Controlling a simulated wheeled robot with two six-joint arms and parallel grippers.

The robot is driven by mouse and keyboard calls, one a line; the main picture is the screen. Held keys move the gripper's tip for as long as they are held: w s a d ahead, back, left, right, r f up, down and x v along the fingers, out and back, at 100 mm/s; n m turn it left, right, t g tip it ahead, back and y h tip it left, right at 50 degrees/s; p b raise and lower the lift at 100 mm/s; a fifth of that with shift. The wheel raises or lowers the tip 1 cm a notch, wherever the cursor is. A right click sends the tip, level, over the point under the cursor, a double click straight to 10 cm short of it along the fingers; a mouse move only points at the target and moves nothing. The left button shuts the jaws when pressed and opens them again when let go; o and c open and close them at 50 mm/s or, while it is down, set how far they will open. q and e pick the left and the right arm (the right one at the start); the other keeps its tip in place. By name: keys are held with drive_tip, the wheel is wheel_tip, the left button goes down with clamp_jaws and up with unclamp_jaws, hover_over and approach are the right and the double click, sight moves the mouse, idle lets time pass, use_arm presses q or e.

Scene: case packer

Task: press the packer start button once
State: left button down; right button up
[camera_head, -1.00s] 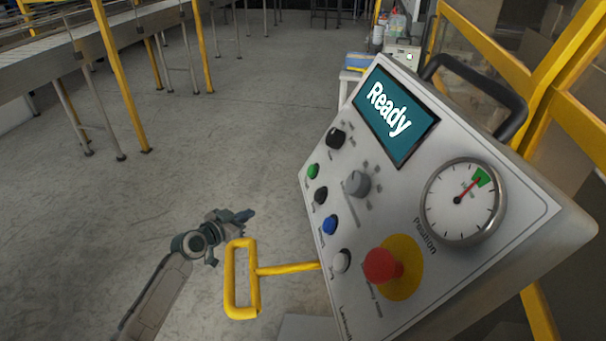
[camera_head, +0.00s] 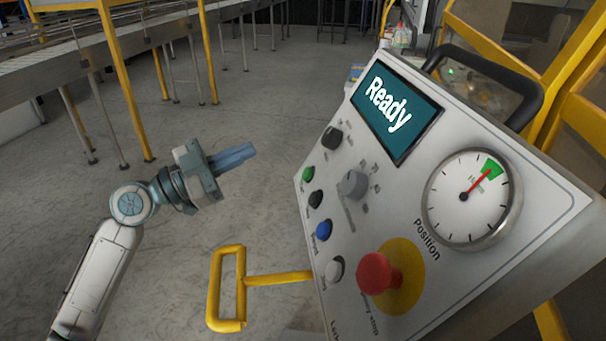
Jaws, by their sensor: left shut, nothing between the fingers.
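The packer's control panel (camera_head: 425,275) is tilted at the right, with a screen (camera_head: 396,112) that reads "Ready". A red mushroom emergency stop (camera_head: 376,272) sits on a yellow disc. My left gripper (camera_head: 250,152) is shut and empty, left of the green button and apart from the panel, its fingers pointing right. My right gripper is not in view.
A yellow handle (camera_head: 228,290) sticks out left of the panel, below my left gripper. Black selector knobs, a grey knob (camera_head: 353,185) and a round gauge (camera_head: 471,197) are on the panel. A conveyor (camera_head: 80,60) stands at the back left. The floor between is clear.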

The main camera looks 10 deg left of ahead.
sight(306, 174)
use_arm(q)
drive_tip(key=shift+d, duration=0.1)
drive_tip(key=w+d+f+p, duration=0.1)
drive_tip(key=w+d+f, duration=0.1)
drive_tip(key=d+f, duration=0.2)
drive_tip(key=shift+w+d+f, duration=0.3)
drive_tip(key=shift+w+d, duration=0.05)
drive_tip(key=shift+d, duration=1.15)
idle(1.2)
drive_tip(key=shift+w+d+f+b, duration=0.1)
drive_tip(key=shift+d+f+b, duration=0.2)
drive_tip(key=shift+b, duration=0.35)
drive_tip(key=shift+r, duration=0.15)
